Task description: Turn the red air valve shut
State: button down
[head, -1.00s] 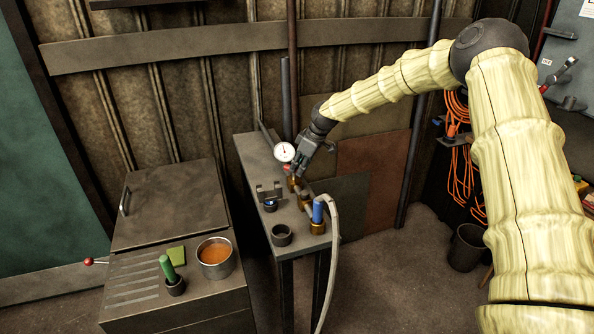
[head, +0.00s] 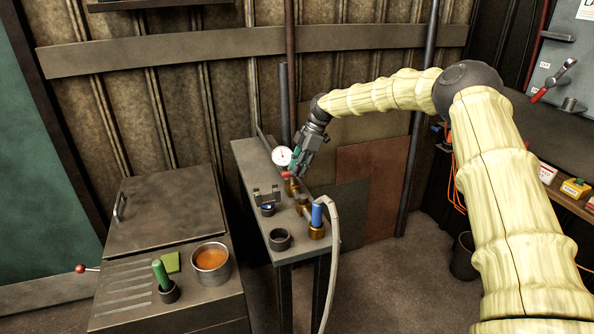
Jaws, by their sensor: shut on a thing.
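The red air valve (head: 287,175) shows as a small red handle above brass fittings (head: 293,188) on the narrow bench, just below the round white gauge (head: 282,157). My gripper (head: 294,172) points down at it from above and right. Its fingers are shut on the red valve handle and hide part of it. The handle's exact angle is hard to tell at this size.
The narrow bench (head: 252,172) also carries a blue-handled fitting (head: 317,214), a pale hose (head: 333,250) and a dark cup (head: 280,239). A cabinet (head: 165,215) with an orange-filled pot (head: 210,258) and a green-handled tool (head: 162,274) stands to the left.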

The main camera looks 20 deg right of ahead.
dwell(0.4)
jog(key=c, duration=1.3)
grip_release()
jog(key=shift+r, duration=0.1)
jog(key=v, duration=1.1)
jog(key=shift+w+d+r, duration=0.2)
jog(key=shift+r, duration=0.15)
jog(key=shift+a, duration=0.1)
